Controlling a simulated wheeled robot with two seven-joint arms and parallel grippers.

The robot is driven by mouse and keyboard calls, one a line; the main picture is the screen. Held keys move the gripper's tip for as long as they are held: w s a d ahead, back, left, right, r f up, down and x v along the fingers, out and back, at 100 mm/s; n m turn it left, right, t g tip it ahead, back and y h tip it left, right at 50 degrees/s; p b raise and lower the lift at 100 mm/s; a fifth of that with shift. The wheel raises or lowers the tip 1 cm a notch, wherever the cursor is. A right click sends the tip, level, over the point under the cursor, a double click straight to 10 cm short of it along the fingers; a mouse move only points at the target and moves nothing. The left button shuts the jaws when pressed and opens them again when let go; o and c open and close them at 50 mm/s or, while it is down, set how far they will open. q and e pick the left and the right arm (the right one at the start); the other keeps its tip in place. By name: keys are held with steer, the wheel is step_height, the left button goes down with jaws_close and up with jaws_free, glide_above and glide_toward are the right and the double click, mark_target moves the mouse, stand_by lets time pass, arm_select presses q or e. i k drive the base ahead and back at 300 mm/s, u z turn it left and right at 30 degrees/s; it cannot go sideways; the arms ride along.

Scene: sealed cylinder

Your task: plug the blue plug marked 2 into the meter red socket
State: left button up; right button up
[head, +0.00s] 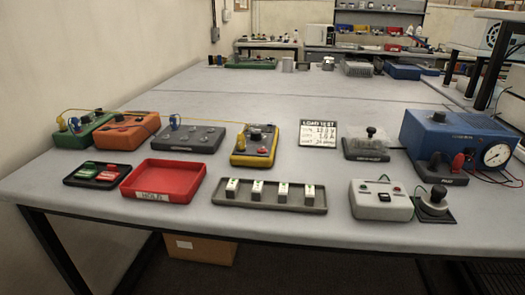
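A blue plug (175,121) stands at the left end of a dark grey panel (207,146); I cannot read a number on it. A smaller blue piece (87,117) shows on the green box at the far left. A yellow box (240,159), which looks like the meter, stands right of the grey panel. It has a dark knob and a small red spot (262,151) on its top, perhaps the red socket; its details are too small to tell. Neither of my grippers is in view.
Green (84,138) and orange (127,136) boxes stand at left, with a yellow cable behind. A red tray (163,178), a grey tray with white blocks (227,200) and a grey switch box (380,207) line the front. A blue gauge box (431,133) stands right.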

mark_target(173, 122)
steer(key=u, duration=0.5)
steer(key=k, duration=1.25)
steer(key=u, duration=1.05)
steer(key=i, duration=1.3)
steer(key=z, duration=0.75)
